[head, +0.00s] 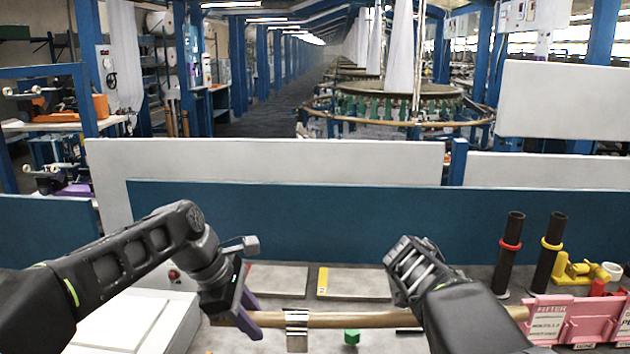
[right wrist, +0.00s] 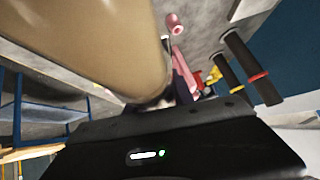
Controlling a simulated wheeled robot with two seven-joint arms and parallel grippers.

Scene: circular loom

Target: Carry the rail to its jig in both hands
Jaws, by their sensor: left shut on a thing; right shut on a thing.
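The rail (head: 345,320) is a long tan bar, lying roughly level across the front of the head view. My left gripper (head: 248,318), with purple fingers, is shut on it near its left end. My right gripper (right wrist: 170,105) is shut on the rail, which fills the upper left of the right wrist view (right wrist: 90,45). In the head view, my right forearm hides the right fingers and part of the rail. A shiny metal bracket (head: 297,330) stands at the rail, right of my left gripper. I cannot tell whether it touches the rail or is the jig.
Two dark upright tubes (head: 510,250) (head: 552,252), a yellow tool (head: 580,268) and a pink labelled bin (head: 575,318) stand at right. A blue panel (head: 330,222) closes the back of the bench.

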